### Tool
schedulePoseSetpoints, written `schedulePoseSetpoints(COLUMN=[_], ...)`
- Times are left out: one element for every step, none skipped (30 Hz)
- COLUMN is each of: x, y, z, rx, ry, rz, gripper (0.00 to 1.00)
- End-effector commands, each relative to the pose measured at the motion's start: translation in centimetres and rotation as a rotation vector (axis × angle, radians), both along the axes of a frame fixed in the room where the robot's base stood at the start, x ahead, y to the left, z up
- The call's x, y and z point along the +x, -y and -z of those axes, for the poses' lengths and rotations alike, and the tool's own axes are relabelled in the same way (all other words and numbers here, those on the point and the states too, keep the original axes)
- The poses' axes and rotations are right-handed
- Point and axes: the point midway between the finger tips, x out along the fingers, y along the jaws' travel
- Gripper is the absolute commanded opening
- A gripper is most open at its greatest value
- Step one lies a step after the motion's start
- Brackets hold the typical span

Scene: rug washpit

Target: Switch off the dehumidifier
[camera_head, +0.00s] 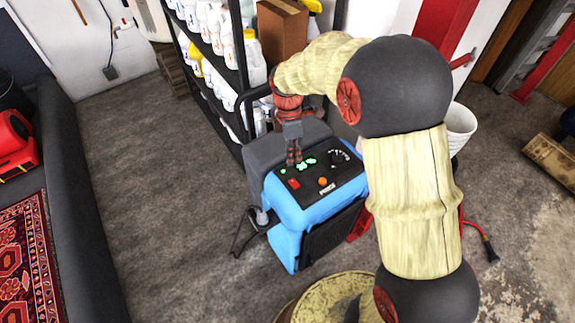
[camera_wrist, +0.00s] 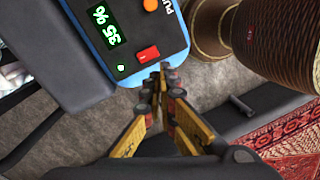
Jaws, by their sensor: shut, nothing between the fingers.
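The blue dehumidifier (camera_head: 286,232) stands on the floor with a dark control panel on its sloped top. The panel holds a red rocker switch (camera_head: 293,183), an orange button (camera_head: 323,182) and a lit green display (camera_head: 307,163). In the wrist view the red switch (camera_wrist: 148,53) lies near the panel's edge, and the display (camera_wrist: 103,25) reads 35 %. My gripper (camera_head: 293,163) points down over the panel, shut and empty. In the wrist view its fingertips (camera_wrist: 164,72) are just beside the red switch. I cannot tell whether they touch the panel.
A black shelf (camera_head: 215,62) with white bottles and a cardboard box (camera_head: 281,28) stand behind the dehumidifier. A black cable (camera_head: 240,232) hangs at its left side. A dark low wall (camera_head: 78,215) and a red patterned rug (camera_head: 28,265) are at left. Grey floor between is clear.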

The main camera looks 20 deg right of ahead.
Motion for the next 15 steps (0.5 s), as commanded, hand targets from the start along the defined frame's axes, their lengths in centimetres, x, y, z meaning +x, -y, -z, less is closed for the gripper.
schedulePoseSetpoints(x=[0.59,0.78,0.85,0.82,0.74,0.67,0.64,0.62,0.6,0.59,0.58,0.58,0.58,0.58,0.58], y=[0.01,0.03,0.04,0.05,0.06,0.07,0.07,0.08,0.08,0.08,0.08,0.08,0.08,0.08,0.08], z=[-0.5,-0.71,-0.83,-0.85,-0.84,-0.86,-0.86,-0.87,-0.88,-0.88,-0.88,-0.88,-0.88,-0.88,-0.88], rx=[0.009,0.014,0.02,0.026,0.03,0.035,0.039,0.042,0.045,0.047,0.049,0.049,0.05,0.05,0.051], ry=[0.008,0.009,0.007,0.005,0.0,-0.003,-0.005,-0.007,-0.008,-0.01,-0.01,-0.011,-0.011,-0.011,-0.011], rz=[-0.068,-0.111,-0.164,-0.2,-0.232,-0.27,-0.295,-0.316,-0.34,-0.353,-0.365,-0.375,-0.38,-0.383,-0.385], gripper=[0.0,0.0,0.0,0.0,0.0,0.0,0.0,0.0,0.0,0.0,0.0,0.0,0.0,0.0,0.0])
